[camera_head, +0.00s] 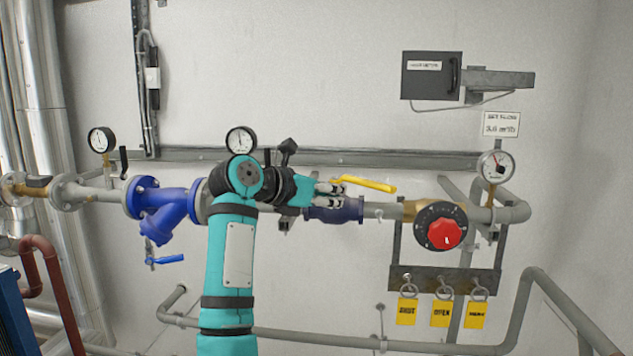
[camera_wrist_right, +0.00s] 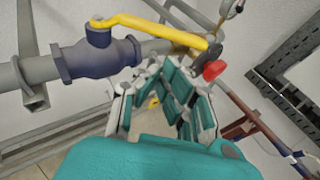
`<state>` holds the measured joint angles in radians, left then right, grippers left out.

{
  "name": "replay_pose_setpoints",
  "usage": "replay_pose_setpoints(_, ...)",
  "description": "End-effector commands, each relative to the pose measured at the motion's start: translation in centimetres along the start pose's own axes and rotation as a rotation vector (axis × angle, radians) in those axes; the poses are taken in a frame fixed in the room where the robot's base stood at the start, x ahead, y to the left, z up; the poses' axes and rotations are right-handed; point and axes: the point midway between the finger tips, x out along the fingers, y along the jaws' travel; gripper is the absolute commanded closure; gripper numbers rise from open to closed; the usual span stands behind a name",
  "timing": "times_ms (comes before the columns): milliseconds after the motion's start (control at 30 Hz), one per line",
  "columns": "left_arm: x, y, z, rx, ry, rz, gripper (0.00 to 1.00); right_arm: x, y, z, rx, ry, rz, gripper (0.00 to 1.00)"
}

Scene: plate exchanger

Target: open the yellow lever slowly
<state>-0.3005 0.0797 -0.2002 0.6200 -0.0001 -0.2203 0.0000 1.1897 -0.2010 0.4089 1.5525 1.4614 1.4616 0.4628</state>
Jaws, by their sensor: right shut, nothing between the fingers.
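The yellow lever (camera_head: 368,184) sits on top of a dark blue valve body (camera_head: 340,214) on the pipe, and its handle extends to the right roughly along the pipe. In the right wrist view the yellow lever (camera_wrist_right: 160,30) runs from the dark valve body (camera_wrist_right: 100,58) toward the upper middle. My right gripper (camera_head: 330,194) is shut and empty, just in front of the valve near the lever's pivot end; I cannot tell whether it touches. In the wrist view its fingers (camera_wrist_right: 172,85) are below the lever handle. My left gripper is not in view.
A red knob (camera_head: 444,233) on a black dial stands to the right, with yellow tags (camera_head: 440,313) hanging below. A blue strainer (camera_head: 165,208) with a blue lever (camera_head: 168,259) is to the left. Gauges (camera_head: 241,140) stand above the pipe. A grey pipe (camera_head: 420,347) runs below.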

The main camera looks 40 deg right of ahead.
Motion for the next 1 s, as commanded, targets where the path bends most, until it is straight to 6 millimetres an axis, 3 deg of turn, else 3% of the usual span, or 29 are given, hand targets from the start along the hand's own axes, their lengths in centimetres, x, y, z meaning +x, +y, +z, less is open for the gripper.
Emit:
replay_pose_setpoints(200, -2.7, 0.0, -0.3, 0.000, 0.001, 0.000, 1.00, 4.0, -0.1, 1.1, 0.000, -0.003, -0.004, 1.00)
replay_pose_setpoints(400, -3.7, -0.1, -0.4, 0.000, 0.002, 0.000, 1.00, 5.9, 0.0, 1.3, -0.001, -0.002, -0.002, 1.00)
replay_pose_setpoints(1000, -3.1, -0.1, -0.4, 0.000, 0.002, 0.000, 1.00, 6.7, 0.0, 1.2, -0.004, -0.002, 0.019, 1.00)
